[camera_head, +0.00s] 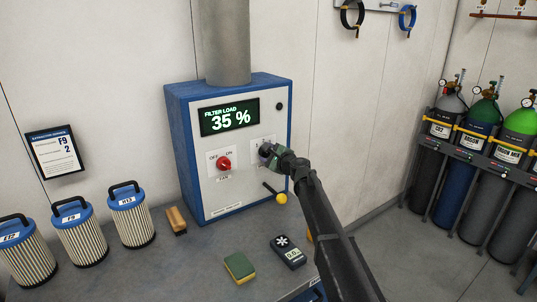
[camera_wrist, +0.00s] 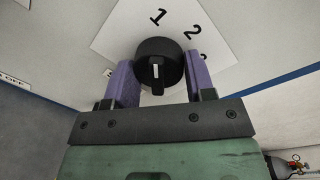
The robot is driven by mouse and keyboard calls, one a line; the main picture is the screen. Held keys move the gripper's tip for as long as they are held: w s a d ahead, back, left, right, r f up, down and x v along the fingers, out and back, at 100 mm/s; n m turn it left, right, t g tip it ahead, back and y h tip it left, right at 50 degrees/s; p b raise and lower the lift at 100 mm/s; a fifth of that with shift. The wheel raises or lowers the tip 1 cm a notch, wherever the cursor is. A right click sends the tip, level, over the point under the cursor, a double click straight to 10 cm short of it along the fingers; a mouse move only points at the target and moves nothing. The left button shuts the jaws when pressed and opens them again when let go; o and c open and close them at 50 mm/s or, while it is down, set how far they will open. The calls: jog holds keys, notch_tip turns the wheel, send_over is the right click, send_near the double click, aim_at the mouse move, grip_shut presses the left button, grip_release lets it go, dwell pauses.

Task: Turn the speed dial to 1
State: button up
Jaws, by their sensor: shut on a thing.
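The speed dial (camera_wrist: 160,50) is a round black knob on a white plate (camera_wrist: 118,35) in the wrist view. The numeral 1 stands directly above it in the picture, 2 to the upper right, and a third mark at right is partly hidden. The dial's white line runs nearly straight up and down, roughly in line with the 1; I cannot tell which end is the pointer. My gripper (camera_wrist: 158,82) is shut on the dial, one purple finger on each side.
The blue extractor box (camera_head: 183,150) has a display (camera_head: 229,117) reading 35 %. A red OFF/ON switch (camera_head: 224,164) is left of my gripper; a yellow-knobbed lever (camera_head: 281,197) is below. Filters (camera_head: 132,215), a sponge (camera_head: 239,267) and a meter (camera_head: 288,251) are on the bench.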

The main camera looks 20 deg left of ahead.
jog(key=o, duration=0.9)
jog(key=shift+s, duration=0.1)
jog(key=v, duration=1)
jog(key=shift+s+d+p, duration=0.15)
jog(key=shift+d+p, duration=0.15)
jog(key=shift+d, duration=0.05)
